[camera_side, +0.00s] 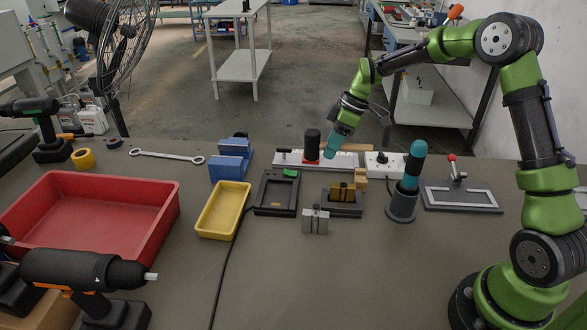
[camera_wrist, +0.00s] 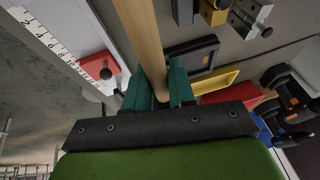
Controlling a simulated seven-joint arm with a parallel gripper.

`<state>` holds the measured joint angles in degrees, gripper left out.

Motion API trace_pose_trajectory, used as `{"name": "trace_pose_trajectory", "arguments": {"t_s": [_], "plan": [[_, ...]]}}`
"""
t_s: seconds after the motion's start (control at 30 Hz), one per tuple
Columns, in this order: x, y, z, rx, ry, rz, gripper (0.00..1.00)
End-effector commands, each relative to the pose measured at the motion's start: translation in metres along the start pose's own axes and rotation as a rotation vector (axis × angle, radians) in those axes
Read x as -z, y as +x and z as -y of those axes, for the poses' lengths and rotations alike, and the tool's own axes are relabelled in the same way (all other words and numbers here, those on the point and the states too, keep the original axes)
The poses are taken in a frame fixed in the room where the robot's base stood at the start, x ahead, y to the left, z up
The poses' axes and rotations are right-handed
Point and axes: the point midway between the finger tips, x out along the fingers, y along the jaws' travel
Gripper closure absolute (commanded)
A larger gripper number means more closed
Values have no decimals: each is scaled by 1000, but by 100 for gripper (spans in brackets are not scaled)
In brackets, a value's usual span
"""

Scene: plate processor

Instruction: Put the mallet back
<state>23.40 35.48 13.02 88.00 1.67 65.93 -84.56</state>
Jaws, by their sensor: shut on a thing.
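The mallet shows in the side view as an upright black cylindrical head (camera_side: 312,140) left of my gripper (camera_side: 334,150), with its pale wooden handle (camera_side: 353,147) reaching out to the right. My gripper is shut on the handle. In the wrist view the handle (camera_wrist: 145,40) runs from the top edge down between the teal fingers (camera_wrist: 160,92); the head is not visible there. In the side view the head overlaps the red block on the ruled fixture; I cannot tell whether they touch.
The ruled fixture (camera_wrist: 60,45) with its red block (camera_wrist: 92,65) lies close by. A black frame (camera_side: 276,194), brass block, metal block and wooden blocks sit in front. A cup (camera_side: 402,207) with a teal-handled tool stands right. A yellow tray (camera_side: 211,228) and red bin (camera_side: 60,240) lie left.

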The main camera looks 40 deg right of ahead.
Motion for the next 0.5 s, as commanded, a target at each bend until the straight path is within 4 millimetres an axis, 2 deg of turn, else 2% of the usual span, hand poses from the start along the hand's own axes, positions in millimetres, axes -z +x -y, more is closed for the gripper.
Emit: {"name": "trace_pose_trajectory", "arguments": {"t_s": [0.1, 0.2, 0.37, 0.5], "plan": [[-9, 23, -4, 4, 3, 2, 100], [-14, 37, -7, 4, 2, 1, 100], [-18, 47, -9, 2, 0, 1, 100], [-25, 63, -12, 5, 2, 2, 100]]}}
